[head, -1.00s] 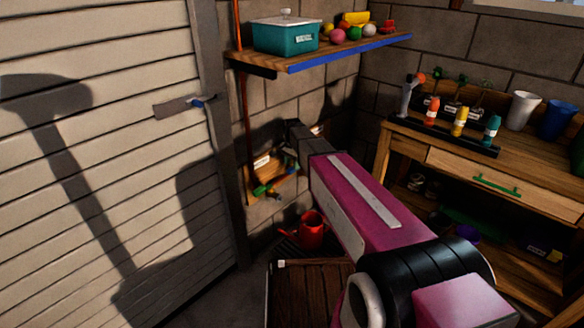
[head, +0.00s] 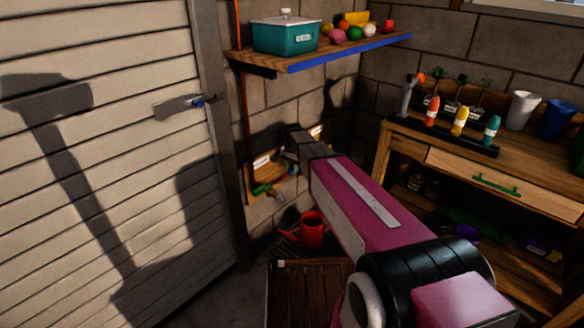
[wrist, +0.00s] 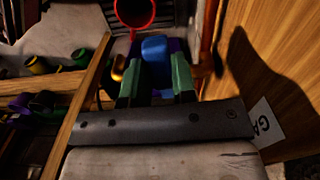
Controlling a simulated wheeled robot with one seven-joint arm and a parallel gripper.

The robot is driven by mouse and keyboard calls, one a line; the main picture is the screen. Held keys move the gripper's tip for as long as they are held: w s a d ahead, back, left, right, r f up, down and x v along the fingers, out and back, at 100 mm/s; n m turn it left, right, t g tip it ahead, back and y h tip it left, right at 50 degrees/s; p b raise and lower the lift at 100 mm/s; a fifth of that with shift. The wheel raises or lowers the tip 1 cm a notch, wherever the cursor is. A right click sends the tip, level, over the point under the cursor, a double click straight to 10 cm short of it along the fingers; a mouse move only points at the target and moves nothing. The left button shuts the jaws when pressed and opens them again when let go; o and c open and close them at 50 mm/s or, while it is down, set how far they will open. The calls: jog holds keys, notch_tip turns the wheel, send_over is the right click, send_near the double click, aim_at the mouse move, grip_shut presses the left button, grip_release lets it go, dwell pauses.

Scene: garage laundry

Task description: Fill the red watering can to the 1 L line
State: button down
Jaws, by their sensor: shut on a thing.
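The red watering can (head: 312,229) stands upright low by the wall, below the tap board (head: 256,186). In the wrist view its round red rim (wrist: 151,20) shows at the top edge. I cannot make out a 1 L line or a water level. My gripper (wrist: 156,48) reaches the tap board with green-padded fingers on either side of a blue tap handle (wrist: 154,50), shut on it. In the head view my arm hides most of this grip. Whether water runs from the tap cannot be seen.
A shelf (head: 350,52) with a teal box (head: 285,36) hangs above. A wooden workbench (head: 400,140) with bottles and cups stands at right. A slatted wooden top (head: 310,295) lies in front of the can. A slatted door (head: 110,130) is at left.

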jog(key=shift+s+d+n, duration=0.35)
jog(key=shift+d+n, duration=0.15)
jog(key=shift+n, duration=0.6)
jog(key=c, duration=0.9)
grip_release()
notch_tip(320, 180, up, 11)
jog(key=shift+f, duration=0.1)
